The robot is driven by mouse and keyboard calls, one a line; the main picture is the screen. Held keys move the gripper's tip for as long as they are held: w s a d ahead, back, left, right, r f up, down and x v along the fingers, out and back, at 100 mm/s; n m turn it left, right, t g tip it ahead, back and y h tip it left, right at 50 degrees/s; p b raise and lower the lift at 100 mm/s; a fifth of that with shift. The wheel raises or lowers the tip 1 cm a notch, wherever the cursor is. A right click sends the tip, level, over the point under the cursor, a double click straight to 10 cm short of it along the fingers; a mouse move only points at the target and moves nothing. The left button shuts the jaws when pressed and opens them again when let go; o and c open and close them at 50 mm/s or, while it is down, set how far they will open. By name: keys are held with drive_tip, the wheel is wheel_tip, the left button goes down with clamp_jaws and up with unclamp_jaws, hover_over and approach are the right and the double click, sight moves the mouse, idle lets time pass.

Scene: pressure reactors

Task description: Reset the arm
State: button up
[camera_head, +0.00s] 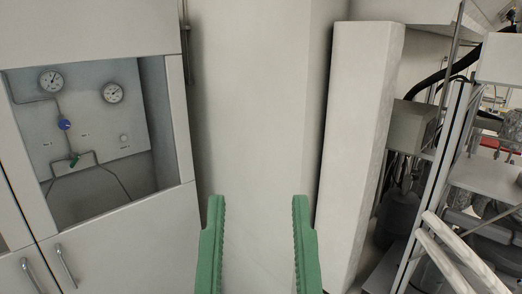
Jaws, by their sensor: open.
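My gripper (258,208) shows at the bottom centre of the head view. Its two green toothed fingers point up in the picture and stand wide apart. Nothing is between them. Behind the gap is a plain pale wall or column (252,110). The gripper appears clear of the things around it, though its distance to the wall is hard to judge. The rest of my arm is not clearly visible.
At left, a grey cabinet has a recessed panel (90,135) with two round gauges, a blue knob (64,124) and a green valve (74,159). Door handles (66,267) sit below. At right, a pale pillar (358,140) stands beside a rack (482,178) with equipment and hoses.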

wheel_tip(320, 180, up, 11)
drive_tip(key=p, duration=0.7)
drive_tip(key=shift+r, duration=0.15)
